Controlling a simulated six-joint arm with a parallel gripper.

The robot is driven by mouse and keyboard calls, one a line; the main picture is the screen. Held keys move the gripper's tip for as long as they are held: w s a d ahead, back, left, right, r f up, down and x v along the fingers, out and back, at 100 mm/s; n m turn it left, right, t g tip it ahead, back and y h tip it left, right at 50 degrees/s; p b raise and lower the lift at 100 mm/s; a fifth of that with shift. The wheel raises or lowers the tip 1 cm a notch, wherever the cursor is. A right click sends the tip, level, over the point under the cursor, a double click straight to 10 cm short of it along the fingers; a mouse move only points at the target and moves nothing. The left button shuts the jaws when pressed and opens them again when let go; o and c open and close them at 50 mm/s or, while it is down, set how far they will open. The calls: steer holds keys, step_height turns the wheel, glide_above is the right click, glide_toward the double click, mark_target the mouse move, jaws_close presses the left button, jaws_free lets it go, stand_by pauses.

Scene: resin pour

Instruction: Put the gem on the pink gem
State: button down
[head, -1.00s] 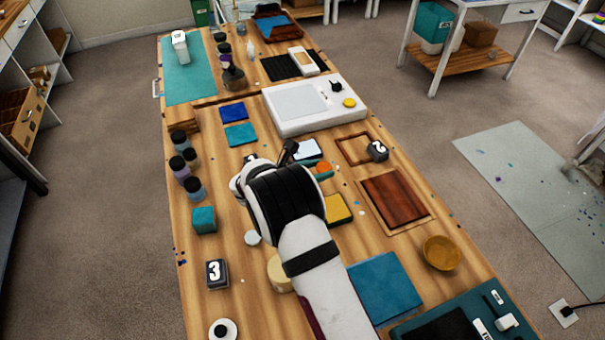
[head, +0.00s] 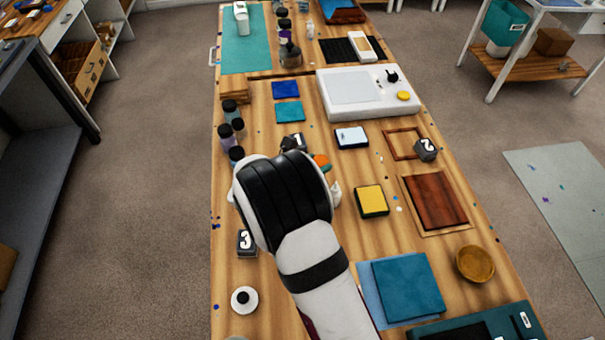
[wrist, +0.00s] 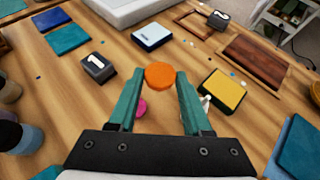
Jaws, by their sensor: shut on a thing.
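The gem in my gripper (wrist: 160,78) is an orange round piece (wrist: 160,75), held between the tips of the two teal fingers. In the head view the orange gem (head: 321,161) shows just beyond my wrist, which hides most of the gripper. The pink gem (wrist: 141,108) is on the table in the wrist view, partly covered by the left finger. It lies nearer the gripper's base than the orange gem in the picture, and the two are apart. The pink gem is hidden in the head view.
A black block marked 1 (wrist: 98,68) stands to the left of the fingers. A yellow pad (wrist: 223,91) and a small white object (wrist: 206,101) are to the right. A white-topped pad (wrist: 151,36) lies beyond. Block 3 (head: 246,242) is beside my arm.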

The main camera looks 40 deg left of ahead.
steer(key=a+f, duration=0.1)
steer(key=s+a+f, duration=0.1)
steer(key=a, duration=0.1)
steer(key=shift+a, duration=0.15)
steer(key=shift+a+f, duration=0.2)
steer(key=shift+f, duration=2)
steer(key=shift+f, duration=0.1)
